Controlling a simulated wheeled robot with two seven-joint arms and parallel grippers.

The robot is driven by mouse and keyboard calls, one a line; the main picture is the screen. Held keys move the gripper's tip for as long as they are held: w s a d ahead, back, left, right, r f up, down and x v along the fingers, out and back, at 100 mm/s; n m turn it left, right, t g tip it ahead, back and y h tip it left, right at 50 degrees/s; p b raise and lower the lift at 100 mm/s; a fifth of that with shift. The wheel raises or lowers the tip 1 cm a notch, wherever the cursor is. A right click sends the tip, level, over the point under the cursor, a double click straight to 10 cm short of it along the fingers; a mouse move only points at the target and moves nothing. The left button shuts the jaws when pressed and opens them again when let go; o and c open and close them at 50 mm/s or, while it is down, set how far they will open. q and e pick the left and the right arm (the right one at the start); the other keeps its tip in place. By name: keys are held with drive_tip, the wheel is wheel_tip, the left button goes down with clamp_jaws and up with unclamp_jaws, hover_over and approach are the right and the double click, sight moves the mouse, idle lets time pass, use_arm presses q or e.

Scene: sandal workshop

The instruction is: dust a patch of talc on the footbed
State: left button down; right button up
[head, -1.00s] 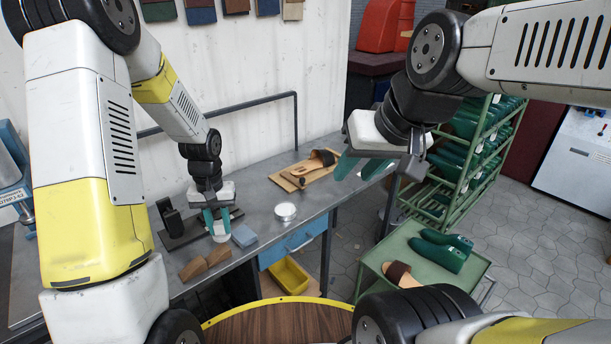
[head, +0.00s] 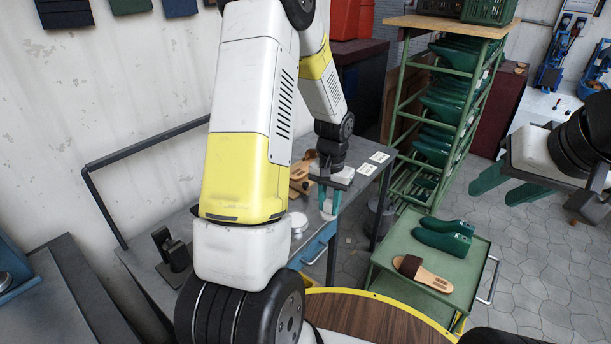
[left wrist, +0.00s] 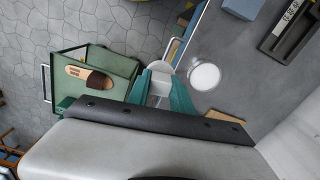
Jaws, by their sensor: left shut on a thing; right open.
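My left gripper (head: 328,206) is shut on a small white block-like thing (left wrist: 159,86), held between its green fingers at the bench's front edge. The sandal (head: 301,172) on its tan board lies on the bench behind, partly hidden by my left arm; its footbed is mostly covered. In the left wrist view only a tan edge of the board (left wrist: 226,117) shows. A round white-topped tin (head: 298,222) stands left of the left gripper; it also shows in the left wrist view (left wrist: 205,76). My right gripper (head: 512,187) is open and empty, over the floor at the right.
The grey bench (head: 352,196) has a blue drawer (head: 318,243). A green cart (head: 400,252) carries green shoe lasts (head: 440,243) and another sandal (head: 424,274). A green rack (head: 465,110) of lasts stands behind. A dark holder (head: 171,250) sits at the bench's left.

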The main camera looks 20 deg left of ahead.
use_arm(q)
drive_tip(key=w+a+f+m, duration=0.1)
drive_tip(key=w+a+m, duration=0.1)
drive_tip(key=a+m, duration=0.6)
drive_tip(key=w+a+f+m, duration=0.15)
drive_tip(key=a+m, duration=0.25)
drive_tip(key=m, duration=0.8)
drive_tip(key=shift+d+f, duration=0.15)
drive_tip(key=shift+f, duration=2.55)
drive_tip(key=shift+f, duration=0.55)
wheel_tip(320, 180, up, 7)
idle(0.3)
